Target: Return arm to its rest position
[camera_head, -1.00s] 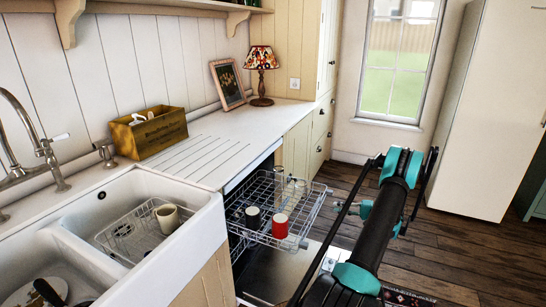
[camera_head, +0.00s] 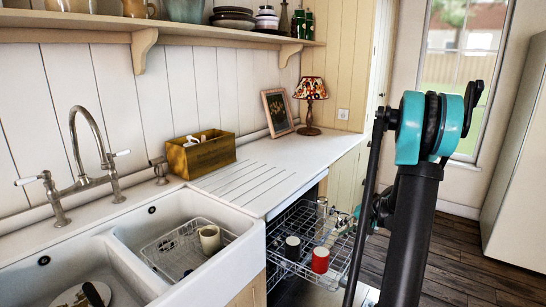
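My arm, dark with teal joints, rises from the bottom edge at the right of the head view, and its large teal joint stands in front of the window. A smaller teal part of my arm with a pale tip shows behind the dark link, close to the right of the dishwasher rack. I cannot make out my gripper or its fingers; the arm's own links may hide it.
The pulled-out dishwasher rack (camera_head: 290,268) holds a red cup (camera_head: 320,260), a dark-and-white cup (camera_head: 292,248) and clear glasses. A cream cup (camera_head: 209,239) sits in a wire basket in the sink (camera_head: 130,230). The wooden box (camera_head: 201,155) and lamp (camera_head: 309,104) stand on the counter.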

